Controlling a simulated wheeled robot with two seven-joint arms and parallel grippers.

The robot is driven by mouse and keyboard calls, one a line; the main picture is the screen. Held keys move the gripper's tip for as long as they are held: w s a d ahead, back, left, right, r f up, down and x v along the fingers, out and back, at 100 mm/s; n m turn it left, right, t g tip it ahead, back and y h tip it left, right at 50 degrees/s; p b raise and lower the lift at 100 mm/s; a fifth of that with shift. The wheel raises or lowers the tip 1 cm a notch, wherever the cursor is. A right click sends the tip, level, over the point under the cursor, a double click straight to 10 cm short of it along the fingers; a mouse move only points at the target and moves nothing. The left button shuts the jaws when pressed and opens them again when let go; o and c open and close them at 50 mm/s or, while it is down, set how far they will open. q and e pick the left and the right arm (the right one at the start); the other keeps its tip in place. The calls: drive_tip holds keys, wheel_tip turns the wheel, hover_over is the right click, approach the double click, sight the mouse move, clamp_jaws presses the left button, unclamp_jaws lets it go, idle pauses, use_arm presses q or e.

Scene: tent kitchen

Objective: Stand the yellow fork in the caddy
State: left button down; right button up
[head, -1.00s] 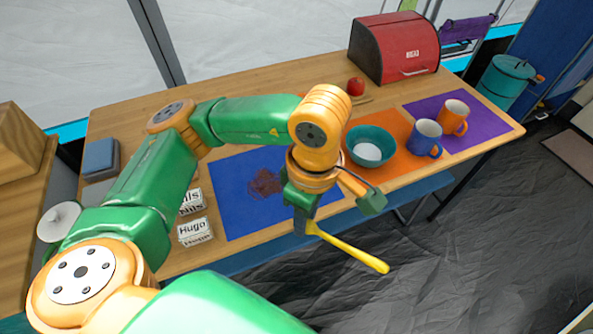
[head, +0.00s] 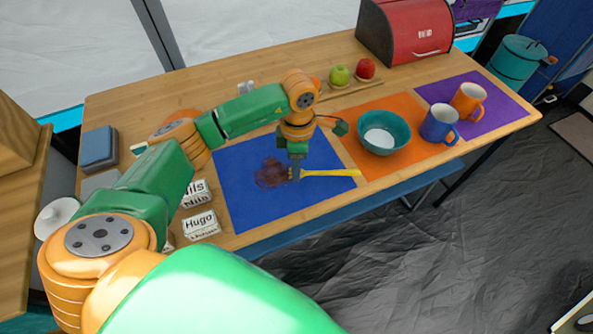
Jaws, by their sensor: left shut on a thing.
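The yellow fork (head: 332,173) is held by my left gripper (head: 295,174), which is shut on its left end. The fork lies roughly level in the picture and sticks out to the right, over the right part of the blue mat (head: 240,205) toward the orange mat. I cannot tell how high it is above the mat. I cannot make out a caddy for certain in this view. My right gripper is not in view.
A teal bowl (head: 384,132), a blue mug (head: 440,125) and an orange mug (head: 468,101) stand to the right. A red bread bin (head: 405,32), a green apple (head: 340,75) and a red apple (head: 365,68) are behind. White labelled blocks (head: 201,224) sit left of the blue mat.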

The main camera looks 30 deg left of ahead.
use_arm(q)
drive_tip(key=shift+f, duration=1.45)
drive_tip(key=c, duration=0.6)
unclamp_jaws()
wheel_tip(320, 180, up, 12)
drive_tip(key=shift+w+r, duration=0.15)
drive_tip(key=shift+r, duration=0.1)
drive_tip(key=shift+d, duration=0.1)
